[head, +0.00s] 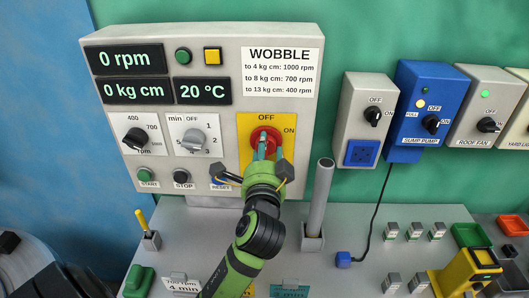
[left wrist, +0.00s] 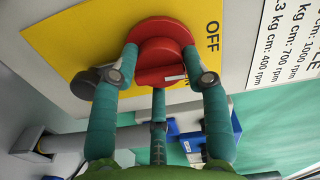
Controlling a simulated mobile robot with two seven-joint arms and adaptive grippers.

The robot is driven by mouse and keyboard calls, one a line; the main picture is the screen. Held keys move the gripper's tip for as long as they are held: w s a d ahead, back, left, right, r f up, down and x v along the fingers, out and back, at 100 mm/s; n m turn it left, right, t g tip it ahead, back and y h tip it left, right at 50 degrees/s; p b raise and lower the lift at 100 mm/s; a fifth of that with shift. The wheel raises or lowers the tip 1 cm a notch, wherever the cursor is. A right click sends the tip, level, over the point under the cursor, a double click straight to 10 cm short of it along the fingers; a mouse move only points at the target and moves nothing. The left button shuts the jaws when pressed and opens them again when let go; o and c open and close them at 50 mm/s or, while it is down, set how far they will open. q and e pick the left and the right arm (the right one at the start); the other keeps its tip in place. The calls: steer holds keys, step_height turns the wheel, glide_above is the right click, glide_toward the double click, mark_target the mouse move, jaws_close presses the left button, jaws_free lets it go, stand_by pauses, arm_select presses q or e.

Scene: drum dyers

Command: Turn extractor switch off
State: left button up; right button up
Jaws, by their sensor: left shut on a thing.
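A red rotary switch (head: 265,135) sits on a yellow plate (head: 245,125) on the grey control panel, with OFF above it and ON to its right. No extractor label is readable. My left gripper (head: 262,152) is at this switch. In the left wrist view the green fingers (left wrist: 160,65) are shut on the red handle (left wrist: 160,75), one on each side. Fingers and wrist hide the lower part of the switch in the head view. My right gripper is not in view.
A grey upright tube (head: 321,195) stands close right of my left wrist. The grey switch box (head: 364,105), blue sump pump box (head: 430,98) and roof fan box (head: 486,105) hang on the green wall. Small blocks (head: 391,231) and a yellow-black device (head: 465,272) occupy the bench.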

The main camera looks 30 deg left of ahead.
arm_select(q)
steer(key=shift+d+r+n, duration=0.1)
steer(key=shift+r+n, duration=0.05)
steer(key=shift+n, duration=0.25)
steer(key=o, duration=1.1)
steer(key=shift+c, duration=0.2)
steer(key=shift+o, duration=0.3)
steer(key=shift+w+d, duration=0.15)
steer(key=shift+w, duration=0.05)
steer(key=shift+s, duration=0.25)
steer(key=v, duration=0.7)
steer(key=shift+d, duration=0.15)
